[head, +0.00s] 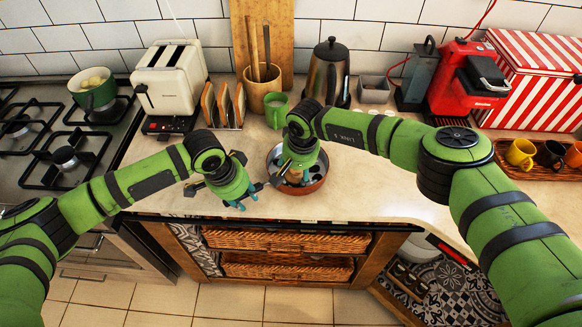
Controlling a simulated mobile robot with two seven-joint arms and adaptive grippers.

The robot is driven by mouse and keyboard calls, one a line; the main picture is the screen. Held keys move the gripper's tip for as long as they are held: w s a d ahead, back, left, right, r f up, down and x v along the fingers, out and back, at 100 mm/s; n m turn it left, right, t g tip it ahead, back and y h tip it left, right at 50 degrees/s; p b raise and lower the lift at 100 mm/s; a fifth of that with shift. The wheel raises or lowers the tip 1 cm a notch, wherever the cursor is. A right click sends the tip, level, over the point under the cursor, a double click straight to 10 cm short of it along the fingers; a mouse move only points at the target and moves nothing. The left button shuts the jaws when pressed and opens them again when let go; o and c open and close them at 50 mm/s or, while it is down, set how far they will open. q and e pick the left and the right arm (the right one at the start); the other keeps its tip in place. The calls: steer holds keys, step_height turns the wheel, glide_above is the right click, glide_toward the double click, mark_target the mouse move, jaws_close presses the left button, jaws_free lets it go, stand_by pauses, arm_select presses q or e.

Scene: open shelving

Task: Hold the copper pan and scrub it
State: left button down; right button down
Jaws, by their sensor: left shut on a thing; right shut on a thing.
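The copper pan (318,186) stands on the counter near its front edge, with dark patches showing on its inside. My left gripper (250,192) is at the pan's left side, shut on what looks like its dark handle. My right gripper (293,172) is over the inside of the pan, shut on a small tan scrubber (293,181). The gripper and wrist hide most of the scrubber, and I cannot tell whether it touches the pan's bottom.
A green mug (276,111) and a utensil pot (262,98) stand behind the pan. A toaster (170,80) and toast rack (222,108) are behind my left arm. A kettle (328,73) and red coffee machine (466,82) stand at the back. The counter's front edge is close.

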steer(key=shift+s+d+f, duration=0.2)
steer(key=shift+d, duration=0.35)
arm_select(q)
steer(key=shift+w+a, duration=0.1)
arm_select(e)
steer(key=shift+w+d+r, duration=0.1)
steer(key=shift+w+d, duration=0.2)
steer(key=shift+d, duration=0.25)
steer(key=shift+w+d+r, duration=0.1)
steer(key=shift+w+d, duration=0.2)
steer(key=shift+d, duration=0.2)
steer(key=shift+w+d+f, duration=0.1)
steer(key=shift+w, duration=1.05)
step_height(320, 180, up, 7)
steer(key=shift+f, duration=0.15)
arm_select(q)
steer(key=c, duration=0.8)
jaws_free()
steer(key=shift+c, duration=0.2)
